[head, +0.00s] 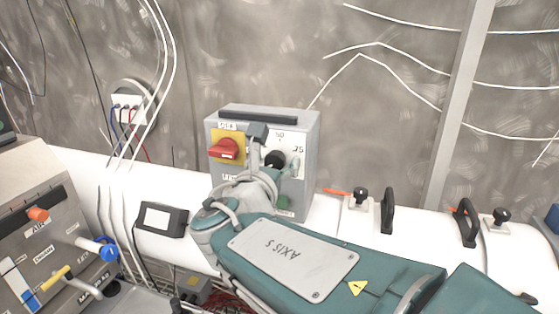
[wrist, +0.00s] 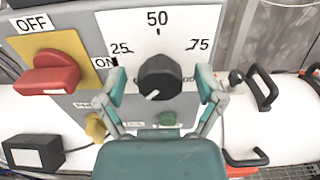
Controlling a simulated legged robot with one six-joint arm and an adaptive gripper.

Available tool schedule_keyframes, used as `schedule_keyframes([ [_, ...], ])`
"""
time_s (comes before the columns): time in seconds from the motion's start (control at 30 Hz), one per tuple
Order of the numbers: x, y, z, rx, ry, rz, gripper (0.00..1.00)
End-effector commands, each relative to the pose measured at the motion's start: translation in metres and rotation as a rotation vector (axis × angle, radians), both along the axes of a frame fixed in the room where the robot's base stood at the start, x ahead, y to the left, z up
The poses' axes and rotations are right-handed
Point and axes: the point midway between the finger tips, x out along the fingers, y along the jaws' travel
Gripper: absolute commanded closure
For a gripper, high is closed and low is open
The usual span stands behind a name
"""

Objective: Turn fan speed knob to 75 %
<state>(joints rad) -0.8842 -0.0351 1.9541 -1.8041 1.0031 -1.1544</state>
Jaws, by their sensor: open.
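The fan speed knob (wrist: 160,76) is black and round, on a white scale plate (wrist: 190,22) marked 25 at left, 50 at top and 75 at right. A further label at lower right is partly hidden. The knob's white mark points down and left, below the 25. My gripper (wrist: 161,84) is open, with one teal finger on each side of the knob and a visible gap to each. In the head view, the knob (head: 275,158) sits on the grey control box (head: 306,135), partly behind my gripper (head: 274,153).
A red switch (wrist: 50,73) on a yellow plate, labelled OFF and ON, is left of the knob. A yellow knob (wrist: 95,128) and a green button (wrist: 168,118) sit below. Black handles (wrist: 264,88) stand on the white pipe at right.

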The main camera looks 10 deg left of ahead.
Motion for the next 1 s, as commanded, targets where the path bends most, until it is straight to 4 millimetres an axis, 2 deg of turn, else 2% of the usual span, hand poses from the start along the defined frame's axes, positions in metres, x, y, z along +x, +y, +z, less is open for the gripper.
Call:
schedule_keyframes([
  [0.1, -0.0003, -0.0001, 0.0001, 0.000, 0.000, 0.000, 0.13],
  [0.17, -0.0003, -0.0004, 0.0002, 0.000, 0.000, 0.000, 0.40],
  [0.2, -0.0004, -0.0011, 0.0005, 0.001, 0.000, 0.000, 0.58],
  [0.3, -0.0005, -0.0022, 0.0009, 0.002, 0.000, 0.001, 0.95],
  [0.67, -0.0003, -0.0002, 0.0008, 0.018, -0.003, -0.001, 0.96],
  [1.0, -0.0004, 0.0002, 0.0009, 0.197, -0.017, 0.001, 0.96],
])
